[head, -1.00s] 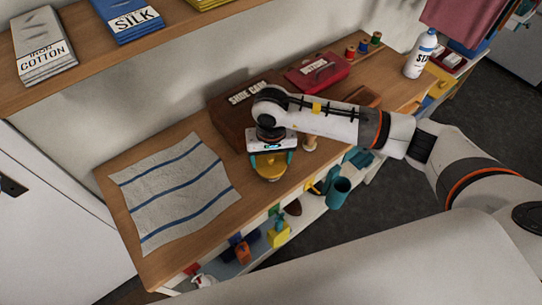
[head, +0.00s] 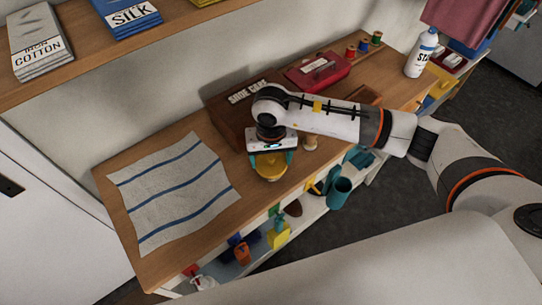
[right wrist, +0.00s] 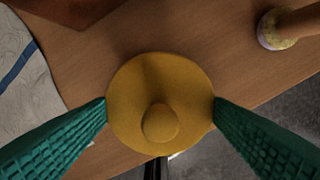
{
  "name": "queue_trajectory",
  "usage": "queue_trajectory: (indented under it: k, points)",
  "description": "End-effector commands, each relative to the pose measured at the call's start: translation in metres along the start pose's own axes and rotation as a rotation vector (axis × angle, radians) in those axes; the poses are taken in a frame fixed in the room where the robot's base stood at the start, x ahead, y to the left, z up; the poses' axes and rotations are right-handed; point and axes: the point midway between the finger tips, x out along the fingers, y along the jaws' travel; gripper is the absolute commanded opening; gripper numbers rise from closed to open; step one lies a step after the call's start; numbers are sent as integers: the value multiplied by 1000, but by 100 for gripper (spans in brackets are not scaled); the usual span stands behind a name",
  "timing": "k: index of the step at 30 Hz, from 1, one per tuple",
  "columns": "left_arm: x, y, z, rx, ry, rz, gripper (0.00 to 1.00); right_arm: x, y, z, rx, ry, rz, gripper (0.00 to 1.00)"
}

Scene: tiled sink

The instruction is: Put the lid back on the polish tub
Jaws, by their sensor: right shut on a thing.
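A round yellow lid with a knob on top (right wrist: 160,85) lies between the green fingers of my right gripper (right wrist: 160,115), which touch it on both sides. In the head view the yellow lid (head: 270,168) shows below my right gripper (head: 270,158), near the front edge of the wooden bench. The gripper is shut on it and points down. No polish tub can be made out separately; whatever is under the lid is hidden, so I cannot tell if the lid rests on the tub. My left gripper is not in view.
A striped cloth (head: 175,195) lies left of the gripper. A brown shoe care box (head: 235,115) stands behind it. A wooden-handled brush (head: 310,143) stands close on the right. A red case (head: 318,72) is farther back. A shelf with several items runs below the bench.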

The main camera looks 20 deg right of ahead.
Motion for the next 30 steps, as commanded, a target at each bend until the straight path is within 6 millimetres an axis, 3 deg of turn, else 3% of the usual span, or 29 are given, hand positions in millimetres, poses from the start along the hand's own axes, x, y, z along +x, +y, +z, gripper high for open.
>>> queue_trajectory:
  k: [30]
  points:
    - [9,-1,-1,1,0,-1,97,0,0,0,-1,0,0,52]
